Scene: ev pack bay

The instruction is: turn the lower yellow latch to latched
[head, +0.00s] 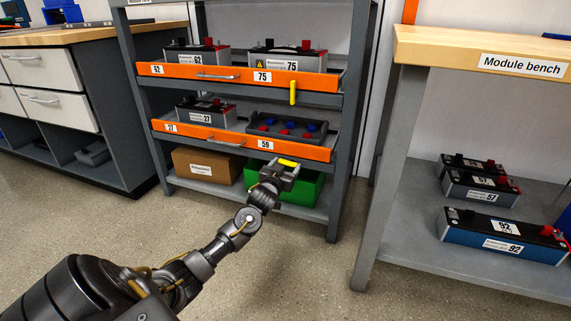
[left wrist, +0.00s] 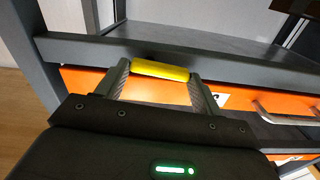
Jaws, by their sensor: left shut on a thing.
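My right gripper is in neither view.
A grey rack (head: 343,150) holds the drawers, with batteries and a dark tray (head: 284,128) on them. A green bin (head: 300,190) and a cardboard box (head: 205,167) sit below. The module bench (head: 420,48) stands to the right. Open floor lies in front.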

